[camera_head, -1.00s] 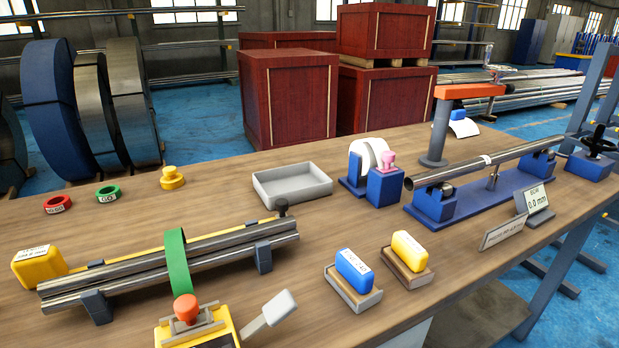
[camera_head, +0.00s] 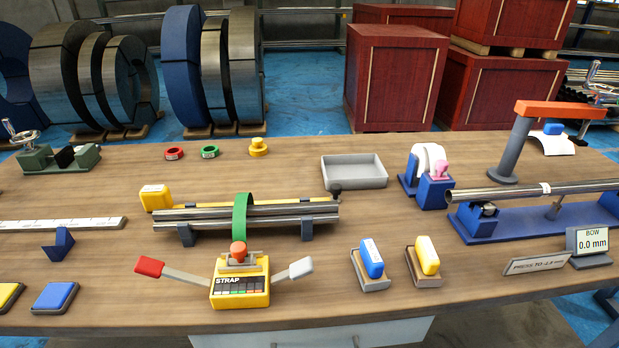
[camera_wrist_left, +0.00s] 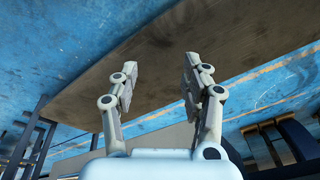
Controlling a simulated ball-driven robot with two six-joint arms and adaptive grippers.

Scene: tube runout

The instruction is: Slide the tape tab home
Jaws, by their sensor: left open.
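A yellow tape case (camera_head: 157,197) stands at the left end of a pair of steel tubes (camera_head: 260,216) on the bench. A yellow tape strip (camera_head: 285,203) runs along the back of the tubes. A small dark tab or knob (camera_head: 335,189) stands at its right end. A green strap (camera_head: 241,214) goes around the tubes. My left gripper (camera_wrist_left: 160,68) is open and empty in the left wrist view, with the grey-brown underside or edge of a surface behind it. Neither gripper shows in the head view, and my right gripper is not seen.
The yellow strap unit (camera_head: 240,285) with red and white handles stands in front of the tubes. Blue (camera_head: 371,260) and yellow (camera_head: 427,256) blocks sit in holders to the right. A grey tray (camera_head: 354,172) is behind. A blue tube stand (camera_head: 490,221) is at right.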

